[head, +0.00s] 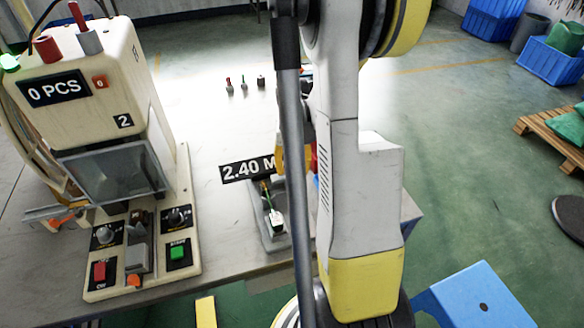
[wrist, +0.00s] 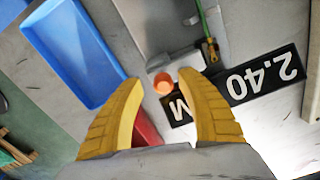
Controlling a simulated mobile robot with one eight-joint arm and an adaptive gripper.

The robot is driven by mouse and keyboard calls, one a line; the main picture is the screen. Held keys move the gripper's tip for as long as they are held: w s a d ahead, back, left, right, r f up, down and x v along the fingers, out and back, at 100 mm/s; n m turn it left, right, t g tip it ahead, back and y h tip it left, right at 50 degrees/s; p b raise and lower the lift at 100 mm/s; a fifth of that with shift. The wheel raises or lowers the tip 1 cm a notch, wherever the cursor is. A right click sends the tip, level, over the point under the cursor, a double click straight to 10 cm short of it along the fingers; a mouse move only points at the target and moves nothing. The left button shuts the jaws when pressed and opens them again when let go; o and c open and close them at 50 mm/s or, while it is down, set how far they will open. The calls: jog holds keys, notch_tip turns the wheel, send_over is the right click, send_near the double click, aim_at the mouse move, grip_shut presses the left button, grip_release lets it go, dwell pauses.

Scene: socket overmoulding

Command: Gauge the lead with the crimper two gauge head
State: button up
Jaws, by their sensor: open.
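The crimper two machine (head: 105,110), marked 2, stands at the left of the head view. The gauge head (head: 272,240) is a grey unit on the bench beside my arm, with a black display (head: 247,169) reading 2.40 M, the rest hidden. A green lead (head: 266,190) lies at the gauge; its metal end (wrist: 210,50) shows beside the display in the wrist view. My gripper (wrist: 163,88) is open, its yellow fingers spread above the gauge area. An orange round part (wrist: 163,83) shows between the fingertips, with a red part below it; contact cannot be told.
A blue tray (wrist: 72,52) lies left of my fingers in the wrist view. Several small coloured pieces (head: 244,84) stand at the back of the bench. A blue stool (head: 478,305) stands at the front right. The bench between machine and gauge is mostly clear.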

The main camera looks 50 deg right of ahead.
notch_tip(320, 180, up, 12)
dwell(0.5)
dwell(0.4)
jog(key=s+a+r+n+t, duration=0.1)
jog(key=a+r+n+t, duration=0.1)
jog(key=a, duration=0.8)
jog(key=s+a+r+n+t, duration=0.1)
jog(key=a+n, duration=0.3)
jog(key=a, duration=0.5)
jog(key=s+a+r+n+t, duration=0.1)
jog(key=a+r+n+t, duration=0.2)
jog(key=a, duration=0.7)
jog(key=shift+a+t, duration=0.3)
jog(key=shift+t, duration=0.3)
